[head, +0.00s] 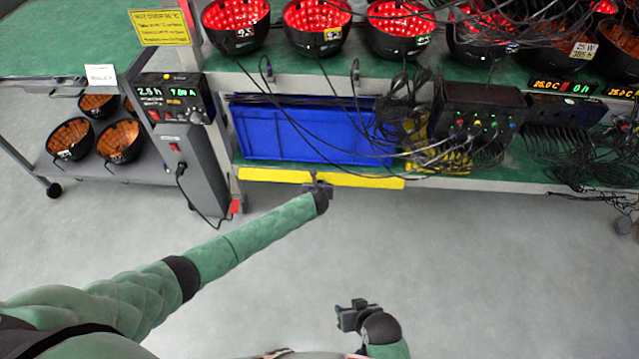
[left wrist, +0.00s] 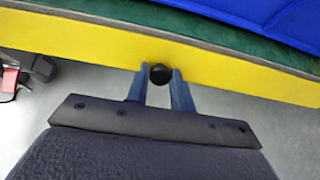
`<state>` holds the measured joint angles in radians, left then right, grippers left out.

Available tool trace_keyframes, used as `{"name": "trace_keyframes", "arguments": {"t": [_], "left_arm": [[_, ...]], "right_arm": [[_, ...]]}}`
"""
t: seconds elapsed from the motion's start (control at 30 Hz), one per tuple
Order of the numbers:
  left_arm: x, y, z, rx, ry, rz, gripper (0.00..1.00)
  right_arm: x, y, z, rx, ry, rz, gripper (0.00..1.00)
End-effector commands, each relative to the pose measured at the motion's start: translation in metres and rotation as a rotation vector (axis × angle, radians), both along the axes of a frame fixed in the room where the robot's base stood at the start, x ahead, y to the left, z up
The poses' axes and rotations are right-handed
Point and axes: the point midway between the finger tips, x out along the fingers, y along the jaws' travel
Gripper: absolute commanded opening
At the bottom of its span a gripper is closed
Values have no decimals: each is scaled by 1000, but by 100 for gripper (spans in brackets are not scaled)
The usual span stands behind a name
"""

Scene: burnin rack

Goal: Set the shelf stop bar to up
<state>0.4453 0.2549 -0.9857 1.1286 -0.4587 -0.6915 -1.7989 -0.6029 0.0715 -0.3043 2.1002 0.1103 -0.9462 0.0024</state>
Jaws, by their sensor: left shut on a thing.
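The shelf stop bar (head: 365,181) is a long yellow bar along the front edge of the lower shelf in the head view. It also spans the left wrist view (left wrist: 80,42). My left gripper (head: 317,187) is at the middle of the bar. In the left wrist view its two fingers (left wrist: 158,76) are closed around a small round black knob (left wrist: 160,74) on the bar's face. My right gripper (head: 352,314) hangs low over the floor, away from the rack; its finger gap is too small to tell.
A blue bin (head: 300,132) sits on the lower shelf behind the bar. A grey power unit (head: 190,165) with a cable and a red part (head: 235,207) stand left of it. Loose black cables hang at right. The floor (head: 480,260) in front is clear.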

Motion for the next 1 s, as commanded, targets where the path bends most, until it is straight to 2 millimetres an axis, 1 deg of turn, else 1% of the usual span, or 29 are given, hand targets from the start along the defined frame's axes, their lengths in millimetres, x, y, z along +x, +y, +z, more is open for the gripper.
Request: {"name": "trace_keyframes", "arguments": {"t": [0.37, 0.4, 0.47, 0.5, 0.8, 0.87, 1.0], "left_arm": [[0, 0, 0, 0, 1, 1, 0], [0, 1, 0, 0, 1, 1, 31], [0, 0, 0, 0, 1, 1, 43], [0, 0, 0, 0, 1, 1, 45], [-1, 0, 1, -1, 1, 1, 45], [-4, 0, 3, -1, 1, 1, 45], [-18, 0, 13, -1, 1, 0, 45]], "right_arm": [[-1, 0, 1, 0, 2, 1, 36], [-1, 0, 1, 0, 3, 1, 36], [-1, 1, 1, 0, 3, 1, 36], [-1, 1, 1, 1, 3, 2, 36], [-1, 1, 1, 1, 3, 2, 36], [-2, 1, 2, -1, 6, 2, 36], [-2, 0, 8, -2, 14, 4, 36]]}}
